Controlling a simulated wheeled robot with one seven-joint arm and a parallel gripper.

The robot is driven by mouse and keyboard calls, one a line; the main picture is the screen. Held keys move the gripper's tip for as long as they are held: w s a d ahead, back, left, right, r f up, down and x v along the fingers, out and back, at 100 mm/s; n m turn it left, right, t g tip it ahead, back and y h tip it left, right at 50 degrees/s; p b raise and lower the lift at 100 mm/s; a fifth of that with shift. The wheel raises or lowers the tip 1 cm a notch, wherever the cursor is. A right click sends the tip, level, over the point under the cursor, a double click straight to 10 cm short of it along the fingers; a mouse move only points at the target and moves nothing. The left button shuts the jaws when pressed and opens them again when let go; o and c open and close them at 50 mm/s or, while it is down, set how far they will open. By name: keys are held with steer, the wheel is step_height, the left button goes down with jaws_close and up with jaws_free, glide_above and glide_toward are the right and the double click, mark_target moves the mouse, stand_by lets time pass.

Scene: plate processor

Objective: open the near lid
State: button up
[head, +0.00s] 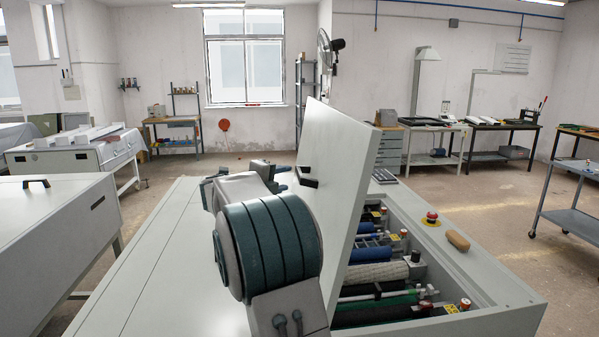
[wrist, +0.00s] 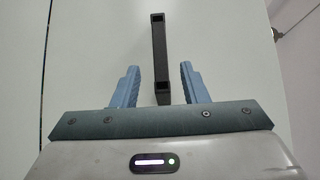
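The pale grey lid (head: 333,165) of the processor stands raised and steeply tilted, with the roller bay open to its right. A black bar handle (head: 307,177) shows on the lid's left face; the wrist view also shows the handle (wrist: 159,52), standing out from the pale panel. My gripper (wrist: 159,67) is open, with one blue finger on each side of the handle's near end and a visible gap on both sides. In the head view my arm hides the lower left of the lid, and my gripper (head: 277,169) is partly hidden there.
Rollers (head: 372,277) lie in the open bay. A red emergency button (head: 431,217) and a tan, wooden-looking piece (head: 458,240) are on its right rim. Another pale machine (head: 55,225) stands at the left.

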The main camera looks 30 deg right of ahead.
mark_target(298, 175)
steer(key=p+x, duration=0.2)
steer(key=x, duration=0.6)
steer(key=shift+c, duration=0.3)
jaws_close()
